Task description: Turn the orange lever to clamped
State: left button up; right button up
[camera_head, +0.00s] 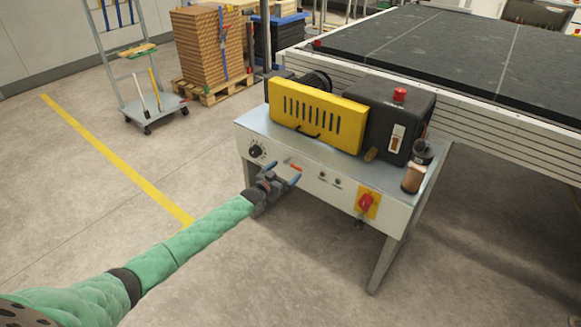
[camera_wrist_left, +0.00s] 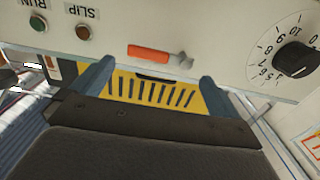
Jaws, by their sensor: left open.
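The orange lever (camera_head: 292,165) is on the front panel of the white machine cabinet (camera_head: 237,140), between a black dial and small indicator buttons. In the left wrist view the lever (camera_wrist_left: 148,53) lies almost level across the picture, with its grey metal end (camera_wrist_left: 182,60) toward the dial. My left gripper (camera_head: 283,174) is in front of the panel at the lever. Its two blue-grey fingers are spread wide and empty; in the left wrist view the gripper (camera_wrist_left: 157,74) has a finger toward either side of the lever. I cannot tell whether they touch the panel. My right gripper is out of view.
A black dial (camera_wrist_left: 294,59) and the RUN and SLIP buttons (camera_wrist_left: 83,32) flank the lever. A red rotary switch (camera_head: 366,203) is farther right. The floor left of the cabinet is clear.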

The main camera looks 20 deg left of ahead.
aim_at(292, 165)
pick_arm(q)
jog(key=shift+x, duration=2.05)
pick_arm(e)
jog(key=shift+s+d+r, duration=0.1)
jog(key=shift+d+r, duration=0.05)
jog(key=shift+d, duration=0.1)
pick_arm(q)
jog(key=c, duration=1.2)
